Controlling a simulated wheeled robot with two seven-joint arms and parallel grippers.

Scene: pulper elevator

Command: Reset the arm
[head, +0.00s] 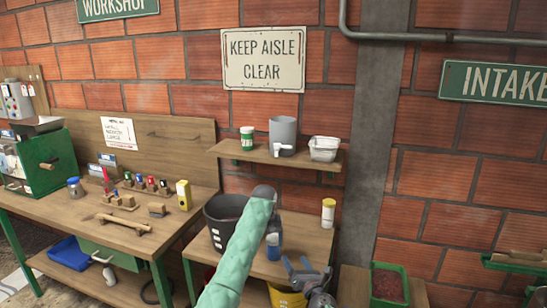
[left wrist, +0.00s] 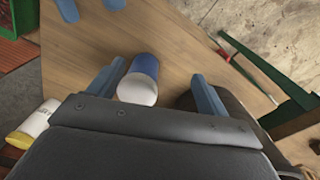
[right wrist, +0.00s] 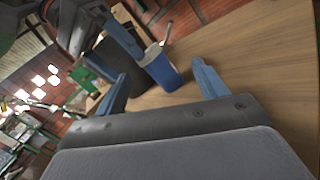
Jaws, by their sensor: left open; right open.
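My left arm in its teal sleeve rises through the middle of the head view to a dark wrist, bent down over the right-hand table. In the left wrist view my left gripper (left wrist: 159,69) is open, with a blue jar with a white lid (left wrist: 138,88) between or just below its fingers; contact cannot be told. The jar (head: 273,253) also shows below that wrist in the head view. My right gripper (head: 297,266) is open at the table's front edge. In the right wrist view (right wrist: 160,70) the jar stands ahead of its fingers.
A dark bucket (head: 220,236) stands left of the jar, and a yellow-white jar (head: 328,213) stands at the back right. A workbench (head: 70,212) with small tools is at left. A red-filled green bin (head: 389,285) is at right.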

